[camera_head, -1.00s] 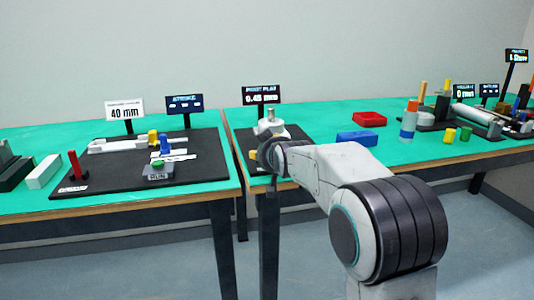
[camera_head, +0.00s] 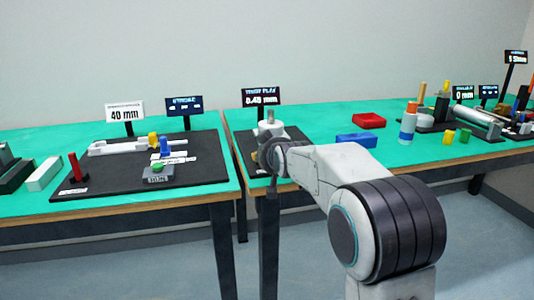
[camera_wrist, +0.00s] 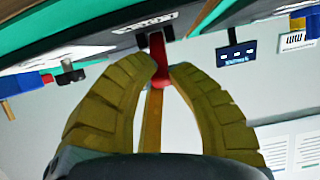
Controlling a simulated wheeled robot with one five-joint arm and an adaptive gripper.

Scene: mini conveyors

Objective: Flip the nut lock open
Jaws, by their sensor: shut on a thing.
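In the wrist view my gripper (camera_wrist: 163,72) has its two olive fingers closed at the tips around a small red piece (camera_wrist: 157,45). The red piece stands out from a dark board beside a white label (camera_wrist: 145,22) too blurred to read. I take it to be the nut lock's lever. In the head view my wrist is at the front of the black board (camera_head: 244,148) with a pale fixture (camera_head: 268,130) carrying a grey upright stud. The red piece and fingertips are hidden there behind my arm.
A play display (camera_head: 260,96) reading 0.45 mm stands behind the fixture. Another black board (camera_head: 110,185) with a red lever and a 40 mm sign (camera_head: 125,112) is on the left table.

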